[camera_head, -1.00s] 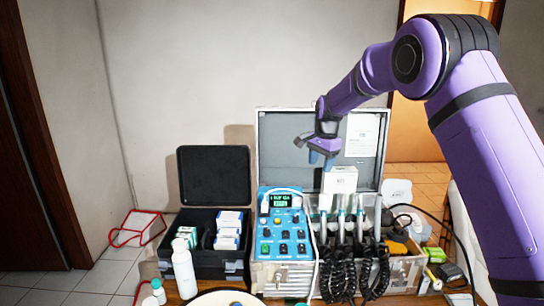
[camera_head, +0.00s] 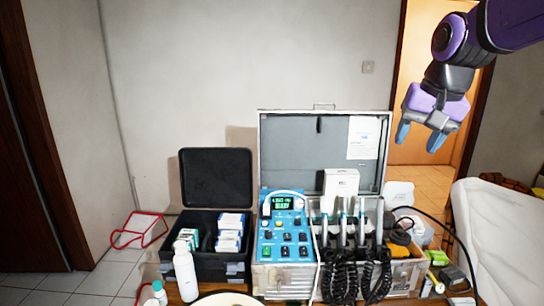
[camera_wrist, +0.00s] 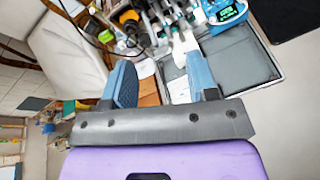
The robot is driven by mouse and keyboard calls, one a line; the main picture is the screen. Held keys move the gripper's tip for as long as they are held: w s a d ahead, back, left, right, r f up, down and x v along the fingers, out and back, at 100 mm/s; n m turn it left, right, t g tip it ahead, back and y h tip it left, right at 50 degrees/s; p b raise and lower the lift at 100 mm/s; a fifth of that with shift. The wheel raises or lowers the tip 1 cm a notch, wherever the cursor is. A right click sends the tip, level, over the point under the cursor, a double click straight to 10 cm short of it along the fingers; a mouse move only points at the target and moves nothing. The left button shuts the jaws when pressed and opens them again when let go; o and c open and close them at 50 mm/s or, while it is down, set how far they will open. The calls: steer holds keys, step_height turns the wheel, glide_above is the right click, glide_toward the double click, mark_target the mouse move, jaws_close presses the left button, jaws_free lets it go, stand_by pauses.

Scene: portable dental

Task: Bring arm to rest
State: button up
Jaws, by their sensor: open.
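My gripper (camera_head: 421,136) is at the upper right in the head view, raised in front of the doorway. Its two blue fingers point down and stand apart, with nothing between them. In the wrist view my gripper (camera_wrist: 158,88) also shows open and empty. The purple arm reaches in from the upper right corner. The open dental case (camera_head: 285,135) stands on the table below and to the left, well clear of the fingers.
A blue control unit (camera_head: 284,238) and several handpieces with coiled black cords sit in the case. A black box (camera_head: 215,165), a white bottle (camera_head: 184,272) and a white padded chair (camera_head: 495,235) stand around it. The air around my gripper is clear.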

steer(key=s+d+f+n, duration=0.1)
steer(key=s+f+n, duration=0.1)
steer(key=s, duration=0.8)
steer(key=s+d+f+n+t+h, duration=0.1)
steer(key=s+f+n, duration=0.1)
steer(key=s, duration=0.8)
steer(key=shift+d+f+t, duration=0.3)
steer(key=shift+d+f, duration=0.1)
steer(key=shift+f, duration=0.05)
